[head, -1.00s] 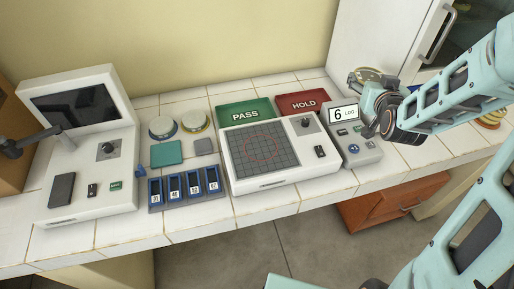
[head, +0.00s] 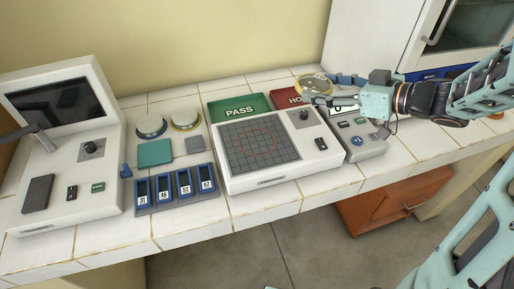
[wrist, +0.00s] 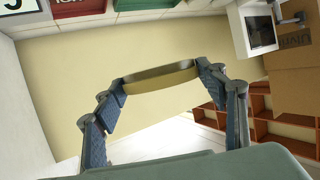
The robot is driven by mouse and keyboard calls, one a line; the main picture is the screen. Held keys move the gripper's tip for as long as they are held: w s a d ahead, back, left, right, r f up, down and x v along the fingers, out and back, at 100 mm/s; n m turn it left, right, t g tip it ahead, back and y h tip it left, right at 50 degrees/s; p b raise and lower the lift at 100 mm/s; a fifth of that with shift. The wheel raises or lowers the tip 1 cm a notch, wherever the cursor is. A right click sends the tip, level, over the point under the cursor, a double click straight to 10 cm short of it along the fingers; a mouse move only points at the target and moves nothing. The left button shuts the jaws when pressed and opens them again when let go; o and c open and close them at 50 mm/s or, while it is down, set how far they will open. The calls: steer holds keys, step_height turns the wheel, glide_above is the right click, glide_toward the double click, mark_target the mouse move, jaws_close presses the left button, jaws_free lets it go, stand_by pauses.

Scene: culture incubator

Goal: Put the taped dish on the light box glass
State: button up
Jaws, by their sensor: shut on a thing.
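My gripper (head: 335,92) is shut on a round dish (head: 314,85) with a clear-looking top and a yellowish edge. The wrist view shows the yellowish edge of the dish (wrist: 158,73) between the two blue finger pads (wrist: 162,80). I cannot make out tape on it for certain. The light box glass (head: 262,146) is dark with a grid and a red circle, and nothing lies on it.
A green PASS tray (head: 238,109) and a red HOLD tray (head: 288,99) stand behind the light box. Two lidded dishes (head: 151,126), a teal block (head: 155,153) and a blue slotted rack (head: 176,190) are left.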

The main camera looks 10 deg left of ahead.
steer(key=s+f+n+g, duration=0.1)
steer(key=s+f+g, duration=0.1)
steer(key=s+f, duration=0.1)
steer(key=b, duration=0.4)
glide_above(263, 145)
steer(key=shift+t+y, duration=0.3)
steer(key=f, duration=0.8)
steer(key=shift+d+f, duration=0.25)
steer(key=shift+d, duration=0.15)
steer(key=f, duration=0.1)
steer(key=f+b, duration=0.1)
steer(key=f, duration=0.1)
steer(key=shift+s+a+f, duration=0.1)
steer(key=shift+a+f, duration=0.05)
steer(key=shift+a, duration=0.2)
steer(key=shift+f, duration=0.2)
steer(key=shift+f, duration=0.1)
steer(key=shift+f, duration=0.15)
steer(key=o, duration=1.3)
steer(key=shift+c, duration=0.2)
